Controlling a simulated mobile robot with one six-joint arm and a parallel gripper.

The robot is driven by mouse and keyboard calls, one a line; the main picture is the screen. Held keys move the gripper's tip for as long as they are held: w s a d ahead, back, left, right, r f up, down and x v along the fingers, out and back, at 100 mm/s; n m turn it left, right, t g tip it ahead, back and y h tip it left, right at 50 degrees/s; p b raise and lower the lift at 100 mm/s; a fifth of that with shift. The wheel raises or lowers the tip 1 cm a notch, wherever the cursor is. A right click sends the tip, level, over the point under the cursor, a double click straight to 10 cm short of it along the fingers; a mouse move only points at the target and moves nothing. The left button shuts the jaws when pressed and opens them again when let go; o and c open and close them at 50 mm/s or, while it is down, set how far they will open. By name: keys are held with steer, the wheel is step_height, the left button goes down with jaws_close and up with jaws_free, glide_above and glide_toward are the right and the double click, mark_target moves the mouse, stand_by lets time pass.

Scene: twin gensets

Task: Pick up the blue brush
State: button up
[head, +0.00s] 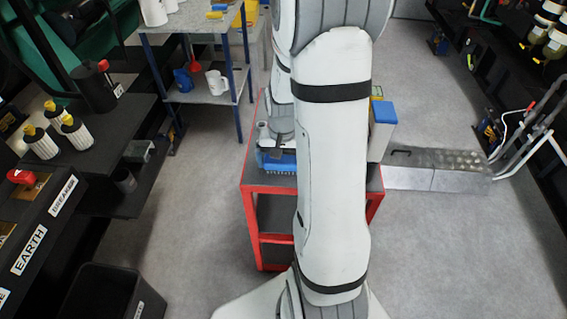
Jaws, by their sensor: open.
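A blue brush (276,163), with what look like bristles along its lower edge, lies on the top of the red cart (270,189). My gripper (277,139) is just above and behind the brush, partly hidden by my own arm. It is open and holds nothing that I can see. Its fingertips are too small and covered to make out, so I cannot tell whether they touch the brush.
A white container with a blue lid (383,112) stands on the cart's right side. Labelled black panels (35,240) and a black bin (112,295) are at left.

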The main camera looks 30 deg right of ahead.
mark_target(283, 160)
steer(key=c, duration=0.6)
steer(key=shift+r, duration=0.1)
steer(key=shift+c, duration=0.2)
step_height(283, 160, up, 10)
steer(key=shift+f, duration=0.1)
steer(key=o, duration=0.4)
steer(key=shift+c, duration=1.3)
steer(key=shift+s, duration=0.2)
